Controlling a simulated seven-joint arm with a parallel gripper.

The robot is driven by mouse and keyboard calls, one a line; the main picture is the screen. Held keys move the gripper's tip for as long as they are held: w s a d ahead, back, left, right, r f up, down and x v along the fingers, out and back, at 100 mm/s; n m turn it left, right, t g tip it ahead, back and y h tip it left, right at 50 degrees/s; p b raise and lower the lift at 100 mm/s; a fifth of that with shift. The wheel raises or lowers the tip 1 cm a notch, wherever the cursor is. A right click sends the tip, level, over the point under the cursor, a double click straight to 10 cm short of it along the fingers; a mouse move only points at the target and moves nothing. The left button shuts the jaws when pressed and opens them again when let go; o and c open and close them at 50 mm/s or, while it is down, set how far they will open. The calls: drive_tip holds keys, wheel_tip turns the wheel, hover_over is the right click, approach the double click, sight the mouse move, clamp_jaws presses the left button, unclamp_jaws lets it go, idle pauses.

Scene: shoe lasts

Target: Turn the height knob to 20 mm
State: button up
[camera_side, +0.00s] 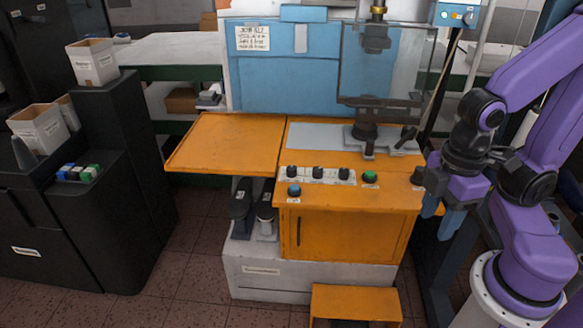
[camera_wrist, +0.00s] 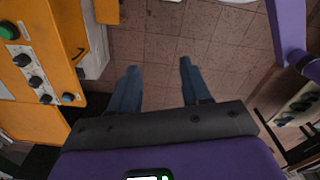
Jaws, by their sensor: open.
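A row of three dark knobs (camera_side: 317,172) sits on a white strip on the front of the orange machine (camera_side: 345,232). A green knob (camera_side: 369,176) is to their right and a blue knob (camera_side: 294,190) is below the left one. The labels are too small to read, so I cannot tell which is the height knob or its setting. In the wrist view the dark knobs (camera_wrist: 36,81), green knob (camera_wrist: 8,31) and blue knob (camera_wrist: 67,98) show at the left edge. My gripper (camera_side: 440,212) is open and empty, right of the machine, pointing down, apart from the knobs; its fingers (camera_wrist: 159,66) show over floor.
An orange side table (camera_side: 222,143) extends left from the machine. A press column with a clear guard (camera_side: 383,62) stands above its top. Shoe lasts (camera_side: 241,200) stand below the side table. Black cabinets (camera_side: 95,215) with white boxes are at far left.

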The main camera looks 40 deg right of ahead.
drive_tip(key=shift+o, duration=0.3)
drive_tip(key=shift+w+a, duration=0.15)
drive_tip(key=shift+w, duration=0.05)
drive_tip(key=w+a+r+m+t, duration=0.1)
drive_tip(key=w+a+m, duration=0.4)
drive_tip(key=w, duration=0.6)
drive_tip(key=m+t+h, duration=0.2)
drive_tip(key=m+h, duration=0.2)
drive_tip(key=m, duration=1.3)
hover_over(292, 168)
drive_tip(key=s+a, duration=0.5)
wheel_tip(292, 168, down, 4)
drive_tip(key=x, duration=1.6)
drive_tip(key=shift+w+a+f, duration=0.1)
drive_tip(key=shift+w+f, duration=0.2)
drive_tip(key=shift+y, duration=0.3)
drive_tip(key=c, duration=1)
